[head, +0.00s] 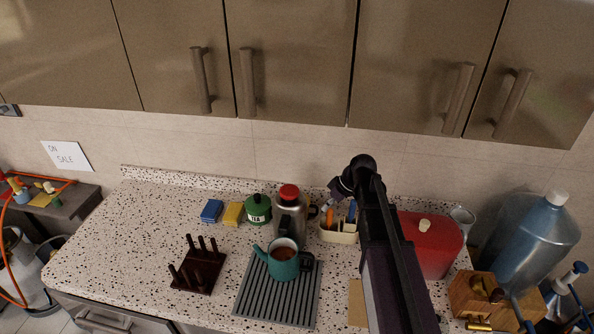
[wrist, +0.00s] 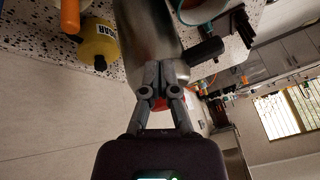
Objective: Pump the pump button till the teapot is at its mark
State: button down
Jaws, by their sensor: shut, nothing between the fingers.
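The teal teapot (head: 284,270) stands open-topped on a grey ribbed mat, with brown liquid visible inside. I cannot make out its mark. Behind it stands a steel pump flask (head: 290,222) with a red pump button (head: 289,191) on top. My gripper (head: 335,192) is to the right of the button in the head view, partly hidden by my arm. In the wrist view, my gripper (wrist: 158,88) is shut and empty in front of the flask (wrist: 148,35). Its fingers hide most of the red button (wrist: 188,102). The teapot (wrist: 200,12) shows at the top edge.
A green tea tin (head: 258,208), yellow box (head: 233,214) and blue box (head: 212,211) stand left of the flask. A cream utensil holder (head: 338,233) and red canister (head: 430,245) stand right. A dark pegged rack (head: 200,270) is front left.

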aim_at(289, 192)
jog(key=w+a+r+n+y+p, duration=0.2)
jog(key=w+r+n+p, duration=0.3)
jog(key=w+r, duration=0.4)
jog(key=shift+a+r+n+t+y, duration=0.2)
jog(key=shift+r+n+t+y, duration=0.15)
jog(key=shift+y, duration=0.15)
jog(key=shift+f, duration=0.1)
jog(key=shift+b+x, duration=3.3)
jog(key=shift+x, duration=1.65)
jog(key=shift+s, duration=0.1)
